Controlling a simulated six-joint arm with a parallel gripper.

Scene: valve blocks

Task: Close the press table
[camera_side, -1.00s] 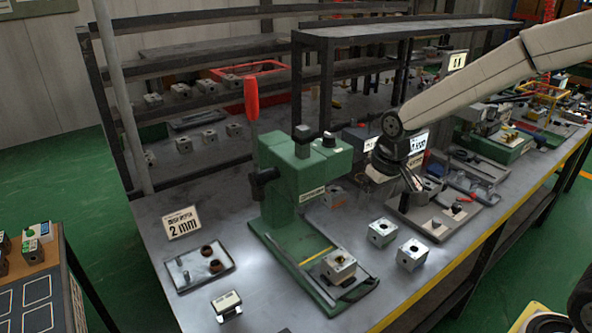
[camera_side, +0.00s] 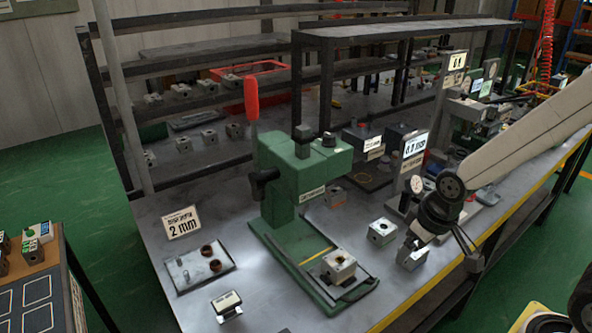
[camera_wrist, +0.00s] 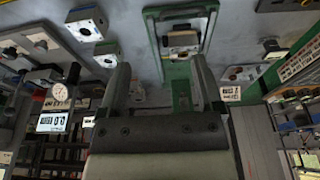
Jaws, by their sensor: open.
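The green press (camera_side: 300,185) stands on the bench, with a red-handled lever upright at its left. Its table (camera_side: 350,292), a dark-edged tray on the green base, extends out at the front, and a grey valve block (camera_side: 338,265) sits on it. In the wrist view the press table (camera_wrist: 207,35) is at the top centre, with the block (camera_wrist: 182,39) on it. My gripper (camera_side: 462,243) is to the right of the table, near the bench's front edge, apart from it. In the wrist view my gripper (camera_wrist: 160,75) is open and empty; it hides much of the press.
Two loose valve blocks stand right of the table: one (camera_side: 382,231), and another (camera_side: 411,257) close to my gripper. A 2 mm sign (camera_side: 182,223), a small tray (camera_side: 199,266) and a small label stand (camera_side: 227,303) are to the left. Shelving stands behind.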

